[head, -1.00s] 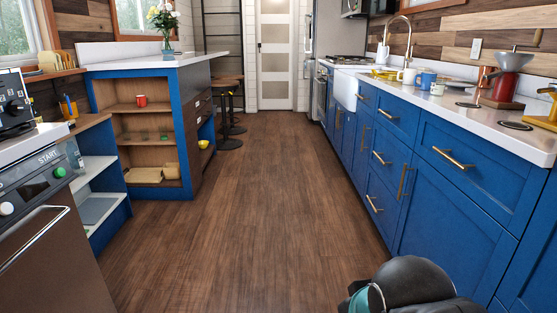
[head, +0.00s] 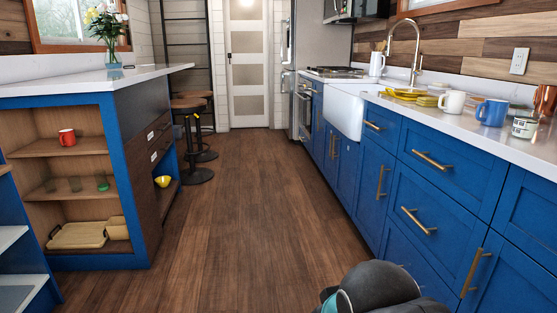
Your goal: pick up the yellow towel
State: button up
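No thing in the head view is clearly a yellow towel. A yellow item (head: 406,94) lies on the right counter beside the white sink; it is too small to tell whether it is cloth or a rack. A smaller yellowish piece (head: 428,101) is next to it. My gripper is not in view; only a dark rounded part of my arm with a teal ring shows at the bottom.
Open wood floor (head: 225,220) runs between the blue right cabinets (head: 440,200) and the left island (head: 75,99). Stools (head: 197,174) stand by the island. A white mug (head: 453,102) and blue mug (head: 492,112) are on the right counter. A yellow bowl (head: 163,181) sits low in the island.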

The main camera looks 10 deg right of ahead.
aim_at(424, 102)
jog(key=i, duration=2.95)
jog(key=z, duration=2.05)
